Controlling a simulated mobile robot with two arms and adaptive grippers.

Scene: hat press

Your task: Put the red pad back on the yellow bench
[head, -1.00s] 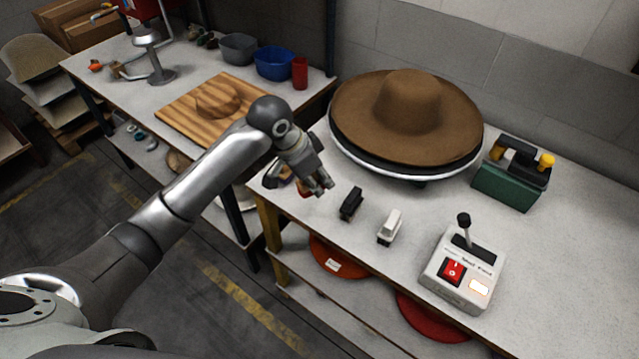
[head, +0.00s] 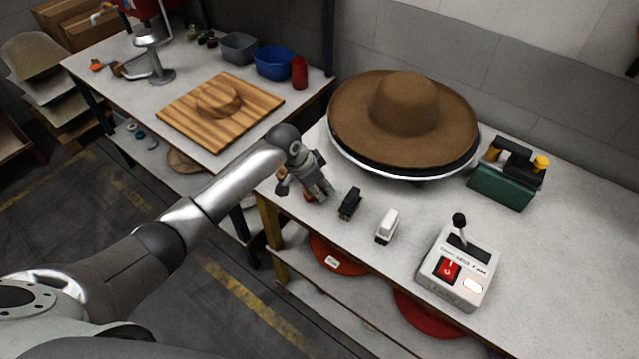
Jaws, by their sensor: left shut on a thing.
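My left gripper (head: 326,197) is low over the near left corner of the bench with yellow legs (head: 400,285), pointing down and right. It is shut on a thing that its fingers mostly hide. A small orange-red patch (head: 308,198) shows beside the fingers, which fits the red pad. Whether it touches the bench top I cannot tell. A brown piece (head: 283,184) shows just left of the gripper, partly hidden. My right gripper is not in view.
A black block (head: 350,204) and a white block (head: 387,227) stand just right of the gripper. Behind is a large brown hat (head: 405,105) on a round press. A control box (head: 458,270) and a green box (head: 503,187) stand at right. Red discs (head: 338,262) lie on the shelf below.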

